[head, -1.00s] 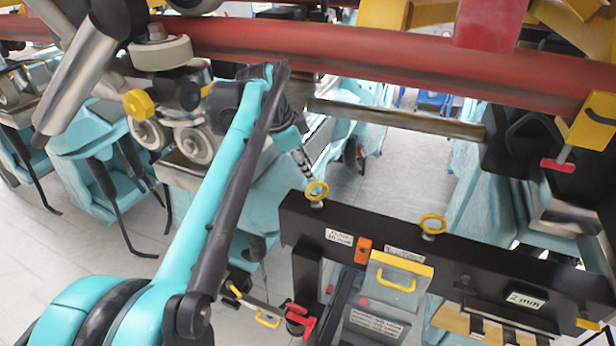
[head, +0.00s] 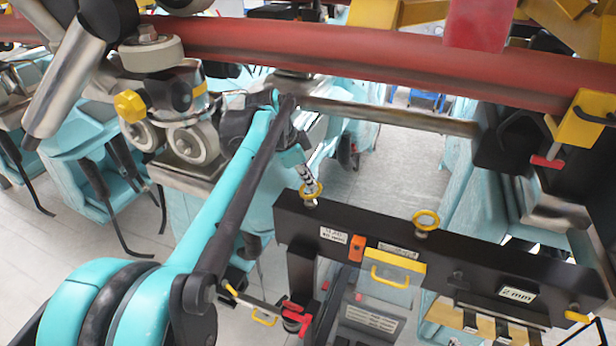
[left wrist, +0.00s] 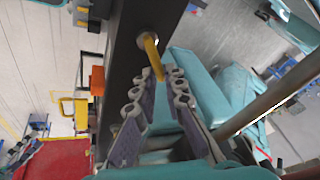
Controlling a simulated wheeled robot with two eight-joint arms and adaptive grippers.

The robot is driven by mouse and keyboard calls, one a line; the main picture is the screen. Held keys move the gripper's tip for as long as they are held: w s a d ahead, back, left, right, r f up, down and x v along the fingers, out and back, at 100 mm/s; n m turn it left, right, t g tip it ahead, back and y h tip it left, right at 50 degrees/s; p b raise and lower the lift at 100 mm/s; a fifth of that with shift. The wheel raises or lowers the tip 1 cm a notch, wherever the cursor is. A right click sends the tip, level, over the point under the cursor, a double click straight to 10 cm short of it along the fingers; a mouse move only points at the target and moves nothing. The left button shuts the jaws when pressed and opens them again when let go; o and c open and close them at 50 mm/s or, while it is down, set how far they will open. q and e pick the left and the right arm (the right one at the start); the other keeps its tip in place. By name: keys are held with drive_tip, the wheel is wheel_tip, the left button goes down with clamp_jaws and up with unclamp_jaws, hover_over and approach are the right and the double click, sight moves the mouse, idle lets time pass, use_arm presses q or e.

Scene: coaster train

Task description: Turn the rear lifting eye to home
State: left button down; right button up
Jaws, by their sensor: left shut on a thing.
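Two yellow ring-shaped lifting eyes stand on top of a black beam (head: 460,256) in the head view. My left gripper (head: 311,190) is at the lifting eye (head: 311,199) at the beam's left end. Its fingers are shut on that eye and partly cover it. The other lifting eye (head: 426,219) stands free, farther right on the beam. In the left wrist view the held eye (left wrist: 150,52) shows nearly edge-on, rising from its round metal base, with the gripper's fingers (left wrist: 157,110) on either side of it. My right gripper is not in view.
A red rail (head: 350,60) and a metal bar (head: 390,117) run across behind the beam. On the beam's front are an orange block (head: 357,247) and a plate with a yellow handle (head: 392,275). A wheel assembly (head: 165,100) stands at left.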

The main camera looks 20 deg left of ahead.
use_arm(q)
drive_tip(key=shift+m, duration=0.3)
drive_tip(key=shift+w+a+m+g+h, duration=0.15)
drive_tip(key=shift+m+h, duration=0.15)
drive_tip(key=shift+m, duration=0.3)
drive_tip(key=shift+s+m+g+h, duration=0.15)
drive_tip(key=shift+m+h, duration=0.15)
drive_tip(key=shift+m, duration=0.3)
drive_tip(key=shift+w+a+m+g+h, duration=0.15)
drive_tip(key=shift+m+g+h, duration=0.2)
drive_tip(key=shift+m, duration=0.8)
drive_tip(key=shift+w+d+m+g+h, duration=0.15)
drive_tip(key=shift+m+g, duration=0.3)
drive_tip(key=shift+m, duration=0.7)
drive_tip(key=shift+a, duration=0.1)
drive_tip(key=c, duration=1.6)
unclamp_jaws()
drive_tip(key=v, duration=1.2)
